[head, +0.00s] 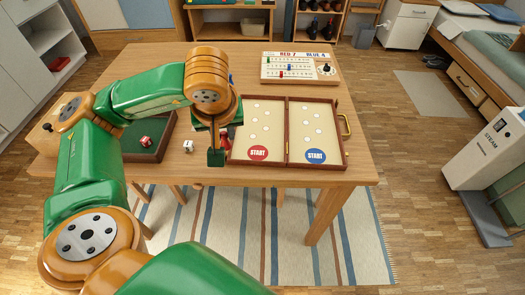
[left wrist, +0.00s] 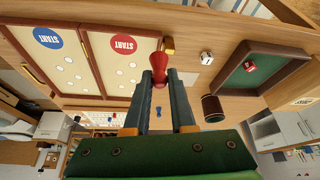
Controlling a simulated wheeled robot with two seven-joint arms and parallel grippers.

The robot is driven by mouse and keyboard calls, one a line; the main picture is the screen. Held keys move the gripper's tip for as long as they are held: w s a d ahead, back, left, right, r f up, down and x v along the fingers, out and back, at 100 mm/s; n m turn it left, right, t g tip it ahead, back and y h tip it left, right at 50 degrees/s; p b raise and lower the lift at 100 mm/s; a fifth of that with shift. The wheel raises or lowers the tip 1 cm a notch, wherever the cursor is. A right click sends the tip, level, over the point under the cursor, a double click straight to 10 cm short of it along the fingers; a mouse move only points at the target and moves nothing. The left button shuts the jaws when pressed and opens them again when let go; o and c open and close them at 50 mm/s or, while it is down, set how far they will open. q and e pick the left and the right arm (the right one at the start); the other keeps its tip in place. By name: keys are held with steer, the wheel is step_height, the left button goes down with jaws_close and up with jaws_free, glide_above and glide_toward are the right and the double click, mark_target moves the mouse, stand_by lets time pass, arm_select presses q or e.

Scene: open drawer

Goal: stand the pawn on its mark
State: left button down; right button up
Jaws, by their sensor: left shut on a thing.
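The red pawn (left wrist: 160,62) is between the fingertips of my left gripper (left wrist: 162,80), which is shut on it. In the head view the pawn (head: 225,142) shows partly beside my left gripper (head: 217,155), just left of the game board's front left corner. The board (head: 287,133) is a hinged brown case with cream panels and white spots. Its left panel has a red START circle (head: 258,153) and its right panel a blue START circle (head: 315,156). Both circles look bare. I cannot tell whether the pawn touches the table. My right gripper is not in view.
A green dice tray (head: 143,153) holds a red die (head: 145,141). A white die (head: 188,146) lies between tray and board. A scoreboard (head: 300,68) stands behind the board. A brown cup (left wrist: 212,108) and a small blue piece (left wrist: 158,111) show in the wrist view.

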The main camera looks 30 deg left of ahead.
arm_select(q)
steer(key=w+f, duration=0.3)
steer(key=w+d+f, duration=0.1)
steer(key=w+f, duration=0.2)
steer(key=f, duration=0.1)
steer(key=w+d+f, duration=0.1)
steer(key=w+f, duration=0.2)
steer(key=shift+d+f+p, duration=0.15)
steer(key=shift+f+p, duration=0.15)
steer(key=shift+f, duration=0.2)
steer(key=c, duration=0.8)
jaws_free()
steer(key=shift+o, duration=0.2)
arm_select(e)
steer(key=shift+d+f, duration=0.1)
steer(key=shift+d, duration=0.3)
